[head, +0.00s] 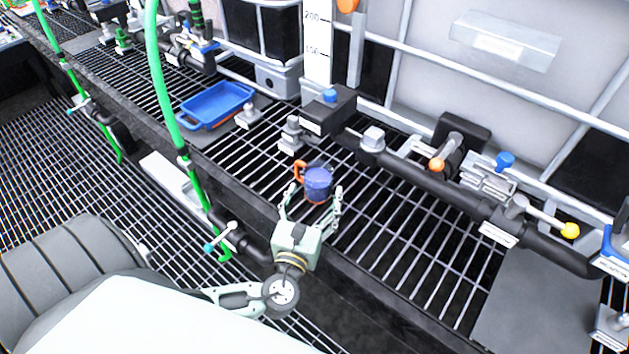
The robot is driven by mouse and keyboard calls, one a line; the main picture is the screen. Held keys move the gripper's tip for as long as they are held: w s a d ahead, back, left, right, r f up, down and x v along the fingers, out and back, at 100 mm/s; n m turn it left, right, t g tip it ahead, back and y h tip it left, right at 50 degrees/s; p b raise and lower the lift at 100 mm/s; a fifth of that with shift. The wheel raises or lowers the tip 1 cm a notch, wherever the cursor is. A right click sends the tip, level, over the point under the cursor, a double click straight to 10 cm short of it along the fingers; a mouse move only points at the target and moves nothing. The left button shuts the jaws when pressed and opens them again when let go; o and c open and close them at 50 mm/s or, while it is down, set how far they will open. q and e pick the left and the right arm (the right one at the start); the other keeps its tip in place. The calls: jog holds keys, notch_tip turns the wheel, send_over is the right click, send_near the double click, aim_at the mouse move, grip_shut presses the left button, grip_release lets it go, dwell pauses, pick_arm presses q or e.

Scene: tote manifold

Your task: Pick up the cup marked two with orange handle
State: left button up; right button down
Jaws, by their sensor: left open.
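A small blue cup (318,182) with an orange handle (299,170) on its left side stands on the black grating in the middle of the head view. An orange band shows near its base. I cannot read a number on it. My left gripper (312,199) is open, with one finger to the left of the cup and one to the right. The cup sits between or just beyond the fingertips; I cannot tell whether they touch it. My right gripper is not in view.
A blue tray (217,104) lies on the grating at the upper left. A black pipe manifold (440,183) with valves runs behind the cup to the right. Green hoses (160,75) hang at the left. Bare grating (400,250) lies to the right of the gripper.

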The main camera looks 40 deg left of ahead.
aim_at(314, 186)
pick_arm(q)
jog(key=x, duration=0.6)
jog(key=shift+s+a+f+p, duration=0.15)
jog(key=shift+a+f+p, duration=0.05)
jog(key=shift+a+p, duration=0.2)
jog(key=shift+c, duration=0.5)
jog(key=c, duration=1.3)
jog(key=shift+r, duration=0.1)
jog(key=shift+c, duration=0.9)
